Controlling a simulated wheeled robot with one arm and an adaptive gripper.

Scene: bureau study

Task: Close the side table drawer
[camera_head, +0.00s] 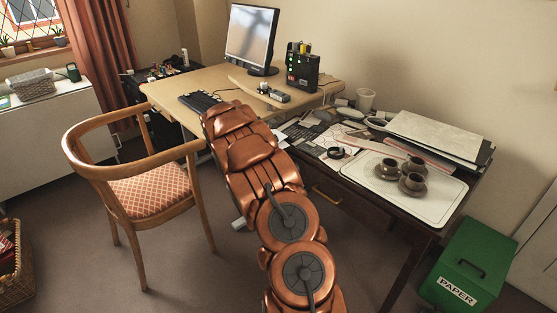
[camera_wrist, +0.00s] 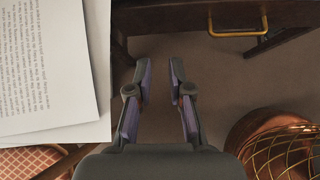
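The dark wood side table (camera_head: 427,228) stands at the right, against the wall. Its drawer front with a brass handle (camera_head: 326,196) shows just right of my arm, which hides part of it. In the wrist view a dark wood front (camera_wrist: 190,18) runs across the top, with the brass handle (camera_wrist: 238,34) at upper right. I cannot tell how far the drawer stands out. My gripper (camera_wrist: 160,70) is open and empty, its fingers pointing toward the wood front, left of the handle and apart from it. In the head view my arm hides the gripper.
A tray (camera_head: 440,212) with cups lies on the table. A wooden chair (camera_head: 150,193) stands left of my arm, a green paper bin (camera_head: 467,262) at right. Printed sheets (camera_wrist: 50,75) are at left in the wrist view; a gold wire mesh (camera_wrist: 288,155) is at lower right.

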